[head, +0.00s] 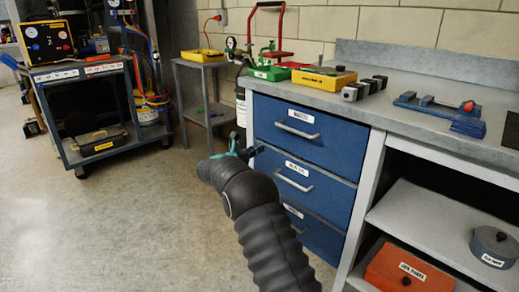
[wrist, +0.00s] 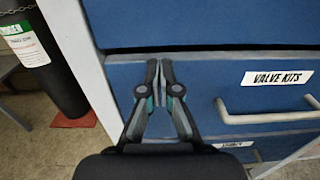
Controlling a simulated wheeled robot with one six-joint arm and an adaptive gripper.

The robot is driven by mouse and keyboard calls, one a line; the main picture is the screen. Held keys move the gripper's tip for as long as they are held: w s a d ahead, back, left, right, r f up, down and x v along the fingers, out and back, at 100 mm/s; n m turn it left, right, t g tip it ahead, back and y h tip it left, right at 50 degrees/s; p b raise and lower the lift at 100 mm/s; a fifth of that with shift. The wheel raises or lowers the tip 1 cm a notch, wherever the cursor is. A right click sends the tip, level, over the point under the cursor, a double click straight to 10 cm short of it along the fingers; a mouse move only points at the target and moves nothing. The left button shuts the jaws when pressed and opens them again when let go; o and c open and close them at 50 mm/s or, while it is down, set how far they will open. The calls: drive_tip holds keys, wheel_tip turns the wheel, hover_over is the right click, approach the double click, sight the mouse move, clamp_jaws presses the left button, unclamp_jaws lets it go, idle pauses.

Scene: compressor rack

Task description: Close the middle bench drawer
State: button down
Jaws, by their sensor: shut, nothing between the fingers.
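The middle bench drawer (head: 318,186) is blue with a grey bar handle and a white label. In the wrist view its front (wrist: 205,80) fills the right side, with the label "VALVE KITS" and the handle (wrist: 270,112). A dark gap runs along its top edge; I cannot tell whether it stands slightly out or is flush. My gripper (head: 251,150) is at the left end of the drawer front, left of the handle. The wrist view shows its two fingertips (wrist: 159,62) together and empty, over the drawer's upper left; I cannot tell if they touch it.
The top drawer (head: 312,135) looks closed above, and the bottom drawer (head: 315,235) is below, partly behind my arm. A dark cylinder (wrist: 45,50) stands left of the bench. Open shelves (head: 420,225) are at right. The floor (head: 130,220) at left is clear.

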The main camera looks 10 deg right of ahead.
drive_tip(key=v, duration=1.2)
drive_tip(key=s+f+m+g+y, duration=0.3)
drive_tip(key=s+f+m, duration=0.1)
drive_tip(key=f, duration=0.6)
drive_tip(key=s+d+f+m+g+y, duration=0.25)
drive_tip(key=s+m+g, duration=0.2)
drive_tip(key=s, duration=0.55)
drive_tip(key=s+d+r+m+t+y, duration=0.1)
drive_tip(key=s+d+r+m+y, duration=0.2)
drive_tip(key=s, duration=0.9)
drive_tip(key=s+d+r+m+y+p, duration=0.1)
drive_tip(key=s+d+r+m+y, duration=0.2)
drive_tip(key=s+r+m, duration=0.5)
drive_tip(key=s+d+r+m+t+y, duration=0.1)
drive_tip(key=s+d+r+m+y, duration=0.2)
drive_tip(key=s+r, duration=0.5)
drive_tip(key=s+d+m, duration=0.1)
drive_tip(key=s+m, duration=0.1)
drive_tip(key=s, duration=0.7)
drive_tip(key=shift+t+p, duration=0.35)
